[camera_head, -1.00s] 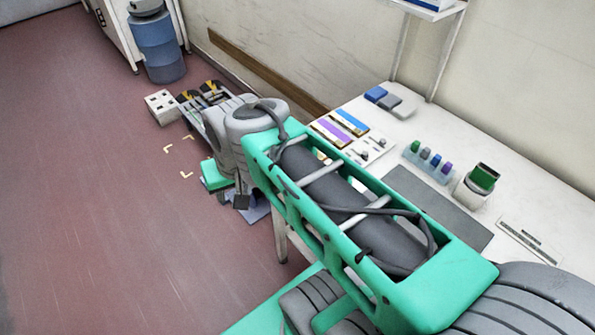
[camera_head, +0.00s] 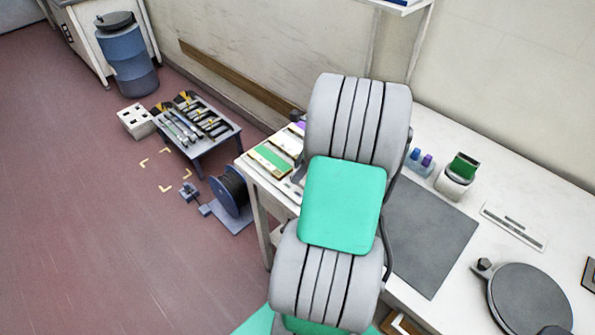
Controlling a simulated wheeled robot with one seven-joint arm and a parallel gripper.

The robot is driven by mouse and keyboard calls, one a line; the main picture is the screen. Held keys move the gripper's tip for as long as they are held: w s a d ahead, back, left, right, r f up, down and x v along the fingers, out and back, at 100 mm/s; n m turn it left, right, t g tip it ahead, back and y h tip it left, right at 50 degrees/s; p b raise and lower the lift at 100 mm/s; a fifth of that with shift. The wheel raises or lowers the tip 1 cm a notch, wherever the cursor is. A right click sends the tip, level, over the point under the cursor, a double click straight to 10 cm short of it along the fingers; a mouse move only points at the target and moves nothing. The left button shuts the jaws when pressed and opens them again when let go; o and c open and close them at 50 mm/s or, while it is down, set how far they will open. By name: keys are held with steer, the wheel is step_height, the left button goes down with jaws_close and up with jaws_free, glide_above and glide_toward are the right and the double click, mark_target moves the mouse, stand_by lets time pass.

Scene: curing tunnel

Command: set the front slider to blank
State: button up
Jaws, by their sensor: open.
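At the left end of the white workbench lies a group of flat panels with coloured strips (camera_head: 270,161); a green strip shows on the nearest one, and a bit of purple shows farther back. My raised arm covers the right part of this group, and I cannot make out the front slider or its setting. A small piece of white panel (camera_head: 289,188) shows beside the arm, its markings too small to read. My gripper is not visible; only grey and green arm links show, in front of the bench.
A grey mat (camera_head: 430,235), a pot with a green top (camera_head: 458,174), a block with coloured pegs (camera_head: 420,160) and a round dark plate (camera_head: 528,300) are on the bench. A low tool table (camera_head: 205,140), cable reel (camera_head: 232,190) and blue drum (camera_head: 130,60) stand on the floor at left.

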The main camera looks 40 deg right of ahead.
steer(key=shift+w+a+f, duration=0.15)
steer(key=shift+w+f, duration=0.05)
steer(key=shift+f, duration=0.4)
steer(key=shift+c, duration=0.4)
jaws_close()
stand_by(0.6)
